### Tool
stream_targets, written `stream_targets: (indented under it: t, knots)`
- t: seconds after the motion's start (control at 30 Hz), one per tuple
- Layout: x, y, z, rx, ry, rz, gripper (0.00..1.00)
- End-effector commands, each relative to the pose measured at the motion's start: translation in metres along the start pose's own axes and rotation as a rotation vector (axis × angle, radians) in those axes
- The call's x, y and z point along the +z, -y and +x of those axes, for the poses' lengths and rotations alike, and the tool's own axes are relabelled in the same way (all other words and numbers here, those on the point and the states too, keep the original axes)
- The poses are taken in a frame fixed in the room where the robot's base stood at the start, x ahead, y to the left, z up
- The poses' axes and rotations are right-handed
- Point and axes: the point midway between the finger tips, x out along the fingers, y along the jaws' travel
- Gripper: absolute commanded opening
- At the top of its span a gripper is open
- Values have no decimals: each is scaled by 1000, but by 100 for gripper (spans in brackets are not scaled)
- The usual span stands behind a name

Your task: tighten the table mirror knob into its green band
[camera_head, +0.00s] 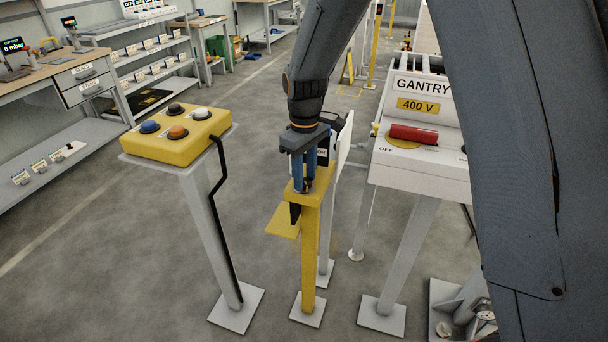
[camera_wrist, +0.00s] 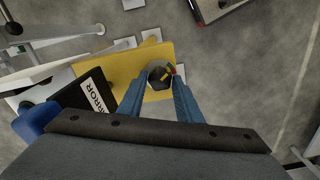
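The mirror knob (camera_wrist: 158,77) is a small dark round piece on a yellow plate (camera_wrist: 128,62), with small green and red marks at its right edge in the wrist view. My gripper (camera_wrist: 160,80) has its two blue fingers apart, one on each side of the knob. I cannot tell whether they touch it. In the head view my gripper (camera_head: 304,180) points down at the top of the yellow post (camera_head: 310,240), and the fingers largely hide the knob. A black box with a MIRROR label (camera_wrist: 97,93) is beside the plate in the wrist view.
A yellow button box (camera_head: 178,135) on a grey stand is to the left. A white gantry panel (camera_head: 425,170) with a red handle (camera_head: 413,134) is close on the right. Shelves and a bench (camera_head: 60,70) line the left side. Grey floor is open between the stands.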

Motion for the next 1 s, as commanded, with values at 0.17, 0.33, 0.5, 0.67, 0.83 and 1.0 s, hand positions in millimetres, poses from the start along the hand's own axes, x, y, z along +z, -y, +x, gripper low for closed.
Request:
stream_targets:
  t: [0.17, 0.33, 0.5, 0.67, 0.83, 1.0]
  knots:
    - [0, 0, -1, 1, -2, -1, 49]
    - [0, 0, 0, 1, -1, -1, 49]
    - [-1, -1, -9, 2, -3, -2, 49]
    - [-2, -1, -34, 3, -4, -1, 49]
    - [-1, -1, -60, 2, -3, -1, 49]
    - [-1, -1, -76, 2, -2, -1, 49]
